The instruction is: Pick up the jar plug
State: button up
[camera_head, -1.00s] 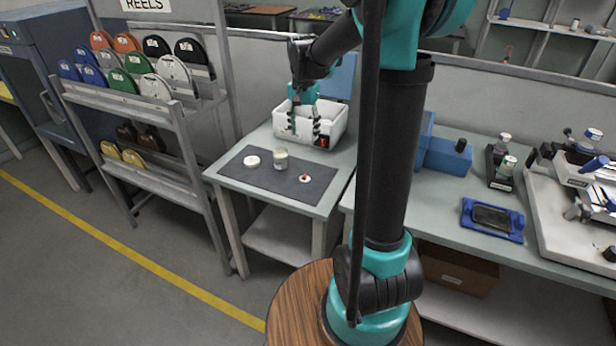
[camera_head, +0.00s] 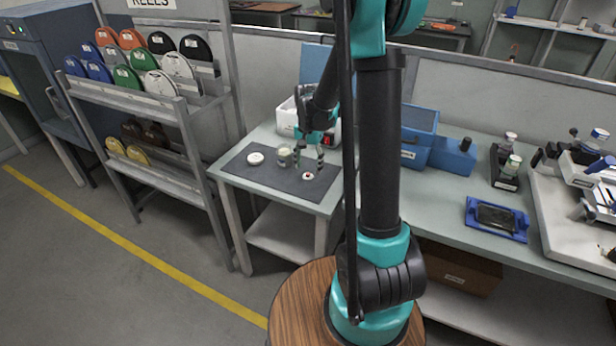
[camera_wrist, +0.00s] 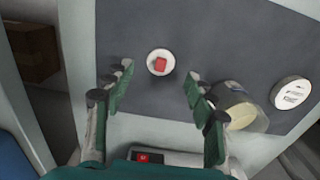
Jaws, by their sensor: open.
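The jar plug (camera_head: 307,176), a small white disc with a red grip on top, lies on the dark mat (camera_head: 240,171) at its right side. In the wrist view the plug (camera_wrist: 151,66) lies on the mat just beyond the gap between my fingertips, touched by neither. My gripper (camera_head: 309,161) is open and empty, pointing down over the mat near the plug; it also shows in the wrist view (camera_wrist: 158,78). A glass jar (camera_head: 284,158) with pale contents stands to the left of the plug; in the wrist view the jar (camera_wrist: 248,115) is beside my right finger, which partly overlaps it.
A round white lid (camera_head: 255,158) lies on the mat left of the jar. Blue boxes (camera_head: 416,148) stand on the bench to the right. The mat's front is clear.

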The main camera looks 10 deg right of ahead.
aim_at(308, 175)
jog(key=shift+f, duration=1.15)
jog(key=shift+c, duration=0.6)
jog(key=c, duration=1.1)
